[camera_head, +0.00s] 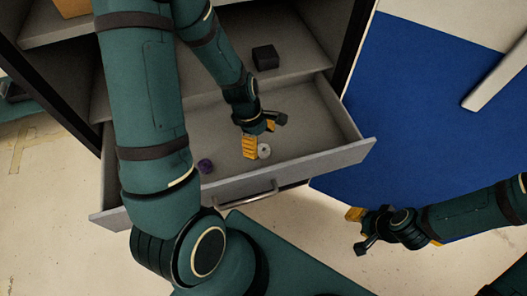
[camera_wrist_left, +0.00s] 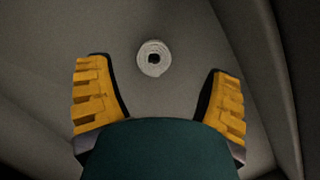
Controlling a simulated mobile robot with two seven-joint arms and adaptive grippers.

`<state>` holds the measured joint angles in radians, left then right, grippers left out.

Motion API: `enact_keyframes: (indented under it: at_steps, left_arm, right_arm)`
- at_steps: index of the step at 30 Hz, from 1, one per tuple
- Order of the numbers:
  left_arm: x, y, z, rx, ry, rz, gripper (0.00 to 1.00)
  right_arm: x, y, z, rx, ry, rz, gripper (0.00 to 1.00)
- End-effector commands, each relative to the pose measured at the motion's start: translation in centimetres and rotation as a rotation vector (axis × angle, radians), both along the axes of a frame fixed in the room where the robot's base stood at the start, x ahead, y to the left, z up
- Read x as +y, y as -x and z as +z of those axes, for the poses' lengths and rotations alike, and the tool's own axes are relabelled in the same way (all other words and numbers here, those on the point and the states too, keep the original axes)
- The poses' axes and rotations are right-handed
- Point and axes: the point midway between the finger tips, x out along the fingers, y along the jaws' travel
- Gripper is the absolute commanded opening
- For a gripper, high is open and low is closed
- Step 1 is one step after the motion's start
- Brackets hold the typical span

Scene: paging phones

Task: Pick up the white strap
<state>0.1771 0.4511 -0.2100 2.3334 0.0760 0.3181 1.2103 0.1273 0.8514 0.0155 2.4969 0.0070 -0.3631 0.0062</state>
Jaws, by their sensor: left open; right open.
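The white strap (camera_head: 264,151) is a small coiled roll with a dark hole in its middle. It lies on the floor of an open grey drawer (camera_head: 330,162). My left gripper (camera_head: 259,140) reaches down into the drawer, just beside the strap. In the left wrist view the strap (camera_wrist_left: 154,58) lies ahead of the left gripper (camera_wrist_left: 158,85), roughly midway between its open yellow fingers, with nothing held. My right gripper (camera_head: 358,228) is open and empty, outside the drawer over the floor at the right.
A purple roll (camera_head: 205,166) lies in the drawer left of the strap. A black box (camera_head: 265,57) sits on the shelf above the drawer. The drawer's front wall and handle (camera_head: 247,199) stand near.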

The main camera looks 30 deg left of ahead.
Motion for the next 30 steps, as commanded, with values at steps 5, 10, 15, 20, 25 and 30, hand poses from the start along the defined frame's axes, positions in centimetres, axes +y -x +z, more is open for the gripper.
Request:
enact_keyframes:
  at_steps: [5,10,15,20,25,30]
  left_arm:
    - [0.0,-0.2,-2.1,0.004,0.001,0.000,0.80]
    - [-0.4,-0.5,-4.4,0.003,0.001,-0.001,0.80]
    - [-0.6,-0.6,-5.3,0.001,0.000,0.000,0.80]
    - [-0.6,-0.6,-5.2,0.000,0.000,0.000,0.80]
    - [-0.6,-0.6,-5.2,0.000,0.000,0.000,0.38]
    - [-0.6,-0.6,-5.2,0.000,0.000,0.000,0.26]
  right_arm:
    - [0.0,0.2,-0.7,0.004,-0.001,0.004,0.43]
    - [0.1,0.4,-1.3,0.009,-0.002,0.007,0.43]
    - [0.1,0.5,-1.5,0.011,-0.002,0.008,0.43]
    - [0.1,0.5,-1.4,0.011,-0.002,0.008,0.43]
    - [0.1,0.5,-1.4,0.011,-0.002,0.008,0.43]
    - [0.1,0.5,-1.4,0.011,-0.002,0.008,0.43]
